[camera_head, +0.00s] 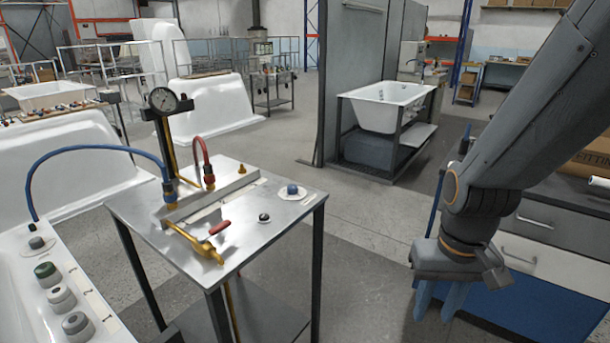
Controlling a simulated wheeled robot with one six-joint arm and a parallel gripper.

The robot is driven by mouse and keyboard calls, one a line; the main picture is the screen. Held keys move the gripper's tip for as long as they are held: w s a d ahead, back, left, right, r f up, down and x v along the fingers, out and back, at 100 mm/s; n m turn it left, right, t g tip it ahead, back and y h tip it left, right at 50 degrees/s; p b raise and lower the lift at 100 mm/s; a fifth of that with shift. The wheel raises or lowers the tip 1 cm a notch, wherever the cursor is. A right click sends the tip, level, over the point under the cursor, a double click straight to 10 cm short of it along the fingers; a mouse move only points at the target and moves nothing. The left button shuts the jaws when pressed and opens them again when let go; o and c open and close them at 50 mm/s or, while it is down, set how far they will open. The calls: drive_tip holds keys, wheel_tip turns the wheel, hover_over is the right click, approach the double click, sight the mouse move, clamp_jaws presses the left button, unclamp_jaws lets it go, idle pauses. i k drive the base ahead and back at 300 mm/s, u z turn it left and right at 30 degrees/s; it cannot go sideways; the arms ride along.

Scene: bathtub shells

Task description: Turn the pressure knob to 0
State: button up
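A metal test table (185,247) stands left of centre. A blue-topped knob (292,190) on a pale round plate sits at its right side, and a small dark knob (264,217) sits in front of it. A round pressure gauge (163,99) stands on a post at the back; its reading is too small to tell. Several knobs line a white panel (45,268) at the lower left, beside number labels. I cannot tell which knob is the pressure knob. My gripper (437,303) hangs fingers-down at the right, apart from the table, its fingers spread and nothing visible between them.
A yellow valve with a red handle (219,228) sits at the table's front. A blue hose (95,148) and a red hose (203,152) rise above it. Grey floor (365,262) lies clear between table and gripper.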

sight(292, 189)
drive_tip(key=u, duration=0.5)
drive_tip(key=i, duration=0.9)
drive_tip(key=u, duration=0.8)
